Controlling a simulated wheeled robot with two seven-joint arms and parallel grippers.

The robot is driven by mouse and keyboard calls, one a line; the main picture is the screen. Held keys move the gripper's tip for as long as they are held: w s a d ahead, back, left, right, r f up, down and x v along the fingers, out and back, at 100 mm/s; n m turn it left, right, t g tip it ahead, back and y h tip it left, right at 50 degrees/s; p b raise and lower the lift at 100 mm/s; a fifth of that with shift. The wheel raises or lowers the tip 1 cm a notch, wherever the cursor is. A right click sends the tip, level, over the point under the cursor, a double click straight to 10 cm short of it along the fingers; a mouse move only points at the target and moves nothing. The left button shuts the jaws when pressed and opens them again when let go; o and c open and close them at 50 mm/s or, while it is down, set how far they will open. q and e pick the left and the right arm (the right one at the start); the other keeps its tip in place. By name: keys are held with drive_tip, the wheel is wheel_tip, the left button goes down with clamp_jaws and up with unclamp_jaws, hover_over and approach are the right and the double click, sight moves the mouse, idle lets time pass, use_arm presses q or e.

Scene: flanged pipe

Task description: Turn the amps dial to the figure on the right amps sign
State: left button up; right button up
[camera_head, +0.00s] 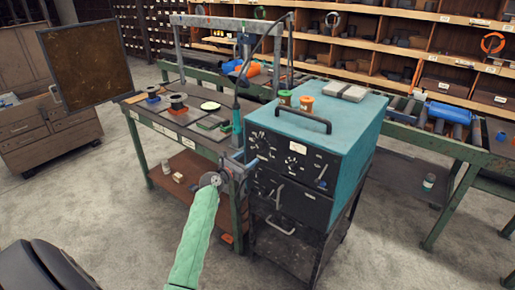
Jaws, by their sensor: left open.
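The teal welding machine (348,122) stands on a dark cart. Its black front panel (312,172) carries several small knobs, levers and pale markings. A white label (297,147) sits near the middle of the upper panel. The figures are too small to read, and I cannot tell which knob is the amps dial or which marking is the right amps sign. My left gripper (248,162) is open at the left edge of the panel. I cannot tell whether it touches a knob. My right gripper is not in view.
A green-legged workbench (143,117) with small parts stands left of the machine. A cable hangs by the machine's left side. A roller conveyor (440,146) is behind on the right. Shelves with bins line the back. The floor (400,235) at front right is clear.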

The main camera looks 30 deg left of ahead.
sight(259, 149)
use_arm(q)
drive_tip(key=w+p, duration=0.2)
drive_tip(key=w, duration=0.4)
drive_tip(key=shift+w+d+r, duration=0.1)
drive_tip(key=shift+w, duration=0.1)
drive_tip(key=shift+w+d, duration=0.1)
drive_tip(key=shift+w, duration=0.55)
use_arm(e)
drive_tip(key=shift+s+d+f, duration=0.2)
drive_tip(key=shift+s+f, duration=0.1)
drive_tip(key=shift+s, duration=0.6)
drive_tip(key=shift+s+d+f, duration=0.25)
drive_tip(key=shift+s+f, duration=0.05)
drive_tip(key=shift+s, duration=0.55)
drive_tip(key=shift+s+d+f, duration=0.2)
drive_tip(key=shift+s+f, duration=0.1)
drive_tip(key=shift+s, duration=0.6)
use_arm(q)
drive_tip(key=shift+c, duration=0.5)
drive_tip(key=c, duration=0.9)
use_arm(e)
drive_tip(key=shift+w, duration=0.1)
use_arm(q)
drive_tip(key=shift+f, duration=0.2)
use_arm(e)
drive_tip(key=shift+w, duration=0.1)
